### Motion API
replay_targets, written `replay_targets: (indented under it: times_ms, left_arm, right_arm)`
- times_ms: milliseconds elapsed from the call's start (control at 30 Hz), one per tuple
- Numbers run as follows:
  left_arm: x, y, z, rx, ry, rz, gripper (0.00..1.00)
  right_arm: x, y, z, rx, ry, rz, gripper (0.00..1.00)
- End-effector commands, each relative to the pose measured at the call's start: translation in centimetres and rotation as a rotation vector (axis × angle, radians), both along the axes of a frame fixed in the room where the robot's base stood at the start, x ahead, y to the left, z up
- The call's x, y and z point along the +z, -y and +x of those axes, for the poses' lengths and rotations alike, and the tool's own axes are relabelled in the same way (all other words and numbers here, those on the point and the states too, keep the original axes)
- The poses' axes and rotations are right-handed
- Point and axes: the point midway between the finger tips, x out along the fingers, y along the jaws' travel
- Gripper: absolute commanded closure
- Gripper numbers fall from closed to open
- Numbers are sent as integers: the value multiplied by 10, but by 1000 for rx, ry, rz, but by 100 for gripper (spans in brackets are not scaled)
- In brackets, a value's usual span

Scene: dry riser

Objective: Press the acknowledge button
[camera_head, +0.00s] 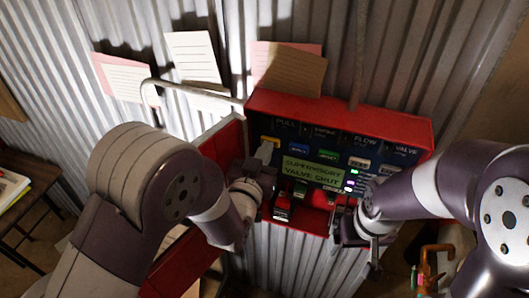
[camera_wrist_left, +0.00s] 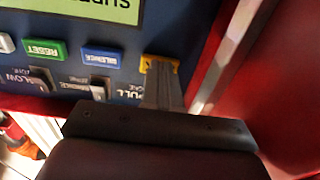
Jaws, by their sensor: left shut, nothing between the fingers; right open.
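A red-framed panel with a dark blue face (camera_head: 310,134) hangs on the corrugated wall. Its green screen (camera_head: 312,172) reads "SUPERVISORY VALVE SHUT". A yellow button (camera_wrist_left: 148,64) is at the end of the button row, beside the blue SILENCE button (camera_wrist_left: 102,57) and green RESET button (camera_wrist_left: 44,49). Its label is hidden by my fingers, so I cannot read whether it is the acknowledge button. My left gripper (camera_head: 265,152) is shut and empty, its fingertips (camera_wrist_left: 163,82) over or against the yellow button; contact is unclear. My right gripper (camera_head: 358,242) is open below the panel's right side.
The panel's red door (camera_head: 222,145) stands open on the left, close to my left wrist. Papers (camera_head: 193,58) are on the wall above. A wooden table (camera_head: 32,164) stands at the far left. Small coloured items (camera_head: 425,272) are at bottom right.

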Motion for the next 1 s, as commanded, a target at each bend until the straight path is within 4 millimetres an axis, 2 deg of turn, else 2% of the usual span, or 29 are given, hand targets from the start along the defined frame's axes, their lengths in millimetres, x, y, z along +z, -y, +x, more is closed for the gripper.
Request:
replay_targets:
  times_ms: [467,800,1000]
  left_arm:
    - [0,1,4,0,0,0,100]
    - [-1,-13,-42,-1,0,0,100]
    - [0,-17,-52,0,0,0,100]
  right_arm:
    - [-3,0,0,0,0,0,10]
    - [-9,0,0,0,0,0,10]
    - [-9,0,0,0,0,0,10]
